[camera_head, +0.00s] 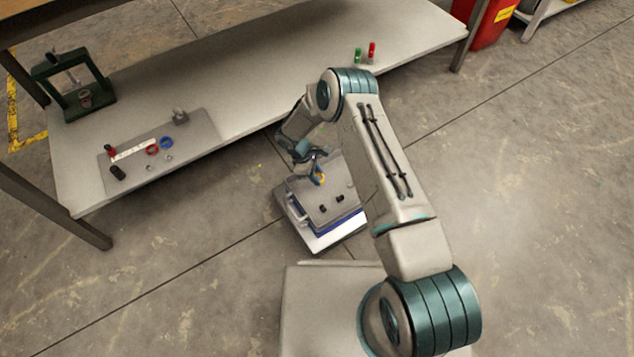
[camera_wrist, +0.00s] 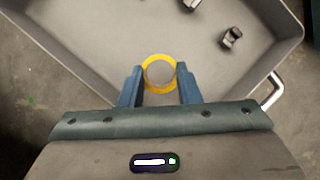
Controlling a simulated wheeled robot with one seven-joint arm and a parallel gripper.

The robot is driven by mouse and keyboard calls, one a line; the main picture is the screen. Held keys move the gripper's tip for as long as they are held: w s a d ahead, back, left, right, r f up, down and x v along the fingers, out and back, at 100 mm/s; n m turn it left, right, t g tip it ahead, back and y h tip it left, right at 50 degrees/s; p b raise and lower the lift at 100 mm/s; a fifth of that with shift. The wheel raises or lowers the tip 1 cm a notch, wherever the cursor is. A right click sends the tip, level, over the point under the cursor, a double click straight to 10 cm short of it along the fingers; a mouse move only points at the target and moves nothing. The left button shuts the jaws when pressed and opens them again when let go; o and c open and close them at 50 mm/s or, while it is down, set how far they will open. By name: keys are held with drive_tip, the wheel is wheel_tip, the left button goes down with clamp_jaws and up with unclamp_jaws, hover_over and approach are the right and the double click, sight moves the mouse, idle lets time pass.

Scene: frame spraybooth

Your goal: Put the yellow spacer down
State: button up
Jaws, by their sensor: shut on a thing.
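The yellow spacer (camera_wrist: 160,60) is a ring, seen in the wrist view between the tips of my two blue fingers. My gripper (camera_wrist: 160,78) is shut on it. Through the ring's hole I see a grey surface. The tray's floor and raised rim fill much of the wrist view (camera_wrist: 110,33). I cannot tell whether the spacer touches the tray floor.
Dark small parts (camera_head: 338,198) lie in the tray, and they show in the wrist view (camera_wrist: 232,38). The long bench (camera_head: 250,85) behind holds a mat (camera_head: 195,140) with red and blue rings, and a green press (camera_head: 72,85). A red bin (camera_head: 485,22) stands far right.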

drive_tip(key=shift+f+b, duration=0.9)
drive_tip(key=shift+f, duration=1.05)
drive_tip(key=shift+f, duration=0.25)
drive_tip(key=o, duration=0.9)
drive_tip(key=shift+r, duration=0.1)
drive_tip(key=shift+o, duration=0.2)
